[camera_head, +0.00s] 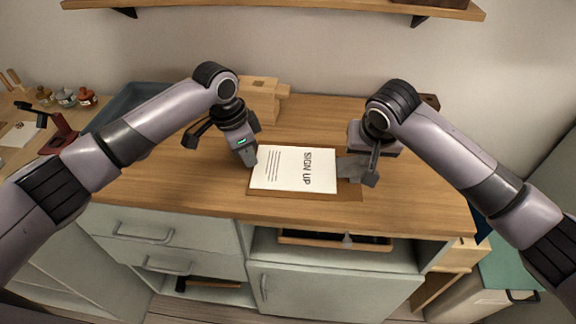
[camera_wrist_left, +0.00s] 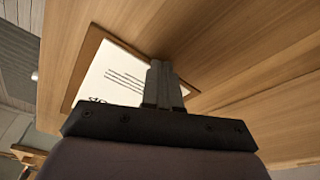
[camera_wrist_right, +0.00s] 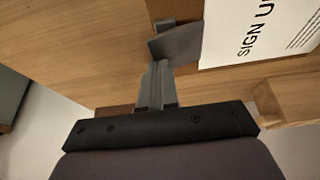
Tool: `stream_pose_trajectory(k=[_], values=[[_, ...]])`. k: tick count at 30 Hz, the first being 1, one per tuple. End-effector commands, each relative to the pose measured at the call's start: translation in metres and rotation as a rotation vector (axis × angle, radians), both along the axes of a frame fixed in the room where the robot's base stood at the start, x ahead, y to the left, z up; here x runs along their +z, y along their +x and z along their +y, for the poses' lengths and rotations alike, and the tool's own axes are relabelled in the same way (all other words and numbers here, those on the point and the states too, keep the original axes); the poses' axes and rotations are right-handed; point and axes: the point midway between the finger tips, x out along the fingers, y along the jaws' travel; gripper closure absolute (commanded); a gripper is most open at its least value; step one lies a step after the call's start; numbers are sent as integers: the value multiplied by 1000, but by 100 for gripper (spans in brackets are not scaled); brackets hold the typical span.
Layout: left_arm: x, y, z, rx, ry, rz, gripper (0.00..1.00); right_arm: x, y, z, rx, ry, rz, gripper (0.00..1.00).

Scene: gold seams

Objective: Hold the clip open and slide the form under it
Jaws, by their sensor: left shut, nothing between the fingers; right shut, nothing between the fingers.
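The white form (camera_head: 294,170), printed SIGN UP, lies flat on the brown clipboard (camera_head: 348,193). The grey metal clip (camera_head: 351,167) is at the board's right end, its edge close to the form's right edge; I cannot tell if any paper is under it. My left gripper (camera_head: 250,162) is shut and empty, with its tips at the form's left edge; they also show in the left wrist view (camera_wrist_left: 160,72). My right gripper (camera_head: 371,178) is shut and empty at the clip's outer side. In the right wrist view its fingertips (camera_wrist_right: 157,72) meet or nearly meet the clip's flap (camera_wrist_right: 178,44).
A wooden block-like object (camera_head: 264,90) and a blue-grey tray (camera_head: 130,103) stand at the back of the wooden counter (camera_head: 200,185). A small dark-red stand (camera_head: 62,132) and little jars (camera_head: 66,97) are at far left. An open shelf is below the front edge.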

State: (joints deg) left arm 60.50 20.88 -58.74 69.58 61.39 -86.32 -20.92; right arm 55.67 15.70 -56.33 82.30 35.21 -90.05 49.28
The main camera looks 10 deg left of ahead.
Motion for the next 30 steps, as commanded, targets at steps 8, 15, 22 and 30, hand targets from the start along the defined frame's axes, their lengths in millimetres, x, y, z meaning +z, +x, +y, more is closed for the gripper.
stream_pose_trajectory(k=[8, 15, 22, 30], values=[[0, 0, -3, 0, 0, 0, 100, -1, 0, 0, 0, -1, 2, 100], [0, 0, -6, 0, 0, 0, 100, -1, 0, 0, 0, -1, 1, 100], [0, 0, -9, 0, 0, 0, 100, -1, 0, 0, 0, -1, 2, 100], [0, 0, -13, 0, 0, 1, 100, -1, 0, 0, 0, -1, 2, 100]])
